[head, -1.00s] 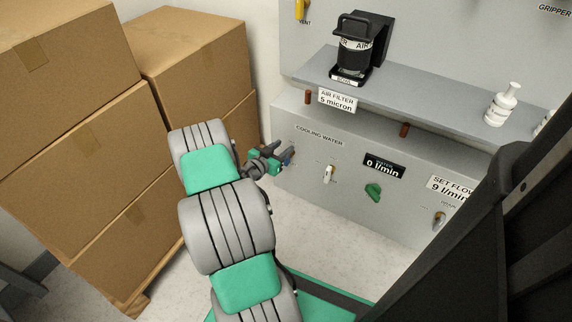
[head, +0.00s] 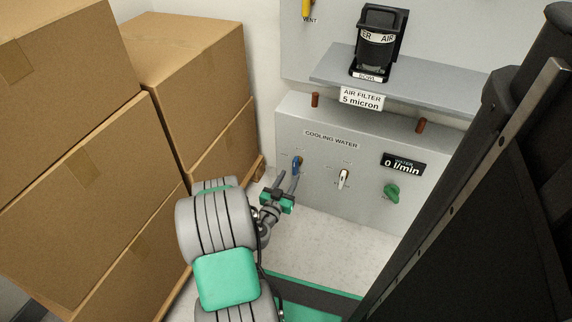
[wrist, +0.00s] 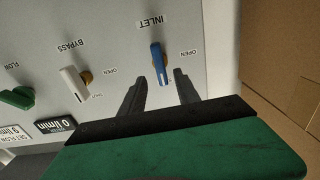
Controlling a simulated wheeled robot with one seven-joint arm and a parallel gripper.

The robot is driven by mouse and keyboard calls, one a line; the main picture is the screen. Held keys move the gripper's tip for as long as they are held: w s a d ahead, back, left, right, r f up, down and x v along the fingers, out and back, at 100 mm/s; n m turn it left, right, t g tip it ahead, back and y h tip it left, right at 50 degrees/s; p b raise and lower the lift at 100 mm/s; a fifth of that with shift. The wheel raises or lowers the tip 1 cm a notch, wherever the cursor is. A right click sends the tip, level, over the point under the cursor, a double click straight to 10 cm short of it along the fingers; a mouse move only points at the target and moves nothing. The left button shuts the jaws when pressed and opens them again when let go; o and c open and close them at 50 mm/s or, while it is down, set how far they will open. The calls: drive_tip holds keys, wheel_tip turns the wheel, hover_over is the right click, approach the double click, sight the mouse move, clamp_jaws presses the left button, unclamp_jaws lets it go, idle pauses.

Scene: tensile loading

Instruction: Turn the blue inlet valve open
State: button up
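The blue inlet valve (head: 297,163) is a small lever handle on the grey cooling water panel, at its left end in the head view. In the wrist view the blue handle (wrist: 158,63) stands lengthwise under the INLET label, with OPEN printed beside it. My gripper (head: 287,183) is just in front of and below the valve. In the wrist view its two dark fingers (wrist: 160,85) are apart, with the lower end of the handle between or just beyond their tips. I cannot tell whether they touch it. Nothing is held.
A white bypass valve (wrist: 74,82) and a green flow valve (head: 391,193) sit on the same panel. The water display (head: 403,165) reads 0 l/min. Stacked cardboard boxes (head: 190,80) stand close on the left. The shelf with the air filter (head: 376,45) overhangs above.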

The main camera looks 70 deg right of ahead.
sight(294, 167)
drive_tip(key=d, duration=0.2)
drive_tip(key=d+b, duration=0.1)
drive_tip(key=d, duration=0.4)
drive_tip(key=shift+s+d+b, duration=0.1)
drive_tip(key=shift+s+b, duration=0.15)
drive_tip(key=shift+b, duration=0.15)
clamp_jaws()
